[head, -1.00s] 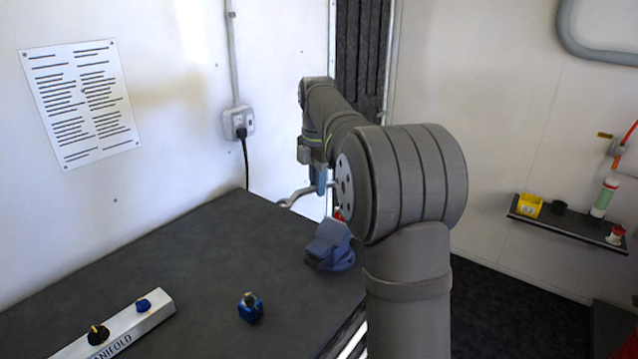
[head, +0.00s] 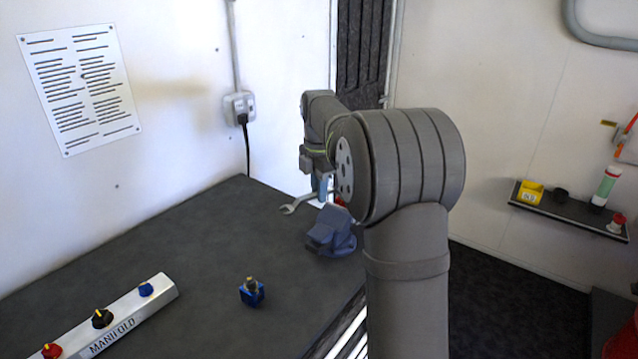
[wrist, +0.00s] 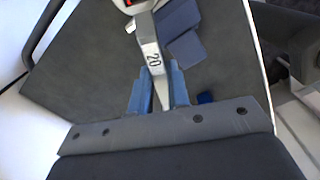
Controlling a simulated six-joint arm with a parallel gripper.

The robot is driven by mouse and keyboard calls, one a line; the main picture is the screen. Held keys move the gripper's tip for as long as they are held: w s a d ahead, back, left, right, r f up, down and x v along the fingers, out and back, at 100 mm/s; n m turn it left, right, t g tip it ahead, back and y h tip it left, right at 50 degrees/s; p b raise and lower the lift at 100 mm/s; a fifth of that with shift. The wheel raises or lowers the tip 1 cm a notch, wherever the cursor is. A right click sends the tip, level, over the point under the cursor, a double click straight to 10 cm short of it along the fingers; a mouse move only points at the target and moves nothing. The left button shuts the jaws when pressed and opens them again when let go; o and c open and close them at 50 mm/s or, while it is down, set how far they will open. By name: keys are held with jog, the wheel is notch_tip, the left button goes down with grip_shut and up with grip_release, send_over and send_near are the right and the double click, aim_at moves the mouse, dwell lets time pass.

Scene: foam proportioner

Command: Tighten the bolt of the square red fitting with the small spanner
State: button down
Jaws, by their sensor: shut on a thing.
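My gripper (wrist: 158,78) is shut on the small spanner (wrist: 150,54), a grey metal bar marked "20" in the wrist view. In the head view my gripper (head: 322,186) is above the far right of the bench, and the spanner (head: 298,203) sticks out to its left with an open jaw. Its other end, at the top of the wrist view, is near a red patch (wrist: 129,3). A bit of red (head: 340,201), perhaps the square red fitting, shows above the blue-grey vice (head: 322,238), mostly hidden by my arm. I cannot see its bolt, or whether the spanner touches it.
A blue fitting (head: 252,292) with a brass top stands on the bench (head: 200,255). A manifold (head: 130,318) with red, black and blue knobs lies at front left. A wall shelf (head: 565,211) with small items is at right.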

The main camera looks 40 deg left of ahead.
jog(key=shift+f, duration=0.55)
jog(key=w+a+m, duration=0.5)
jog(key=w+m, duration=0.1)
jog(key=m, duration=0.5)
jog(key=shift+m, duration=0.3)
jog(key=shift+d, duration=0.1)
notch_tip(320, 180, up, 6)
jog(key=s+n, duration=0.1)
jog(key=n, duration=0.1)
jog(key=shift+d, duration=0.15)
dwell(0.9)
jog(key=shift+s, duration=0.1)
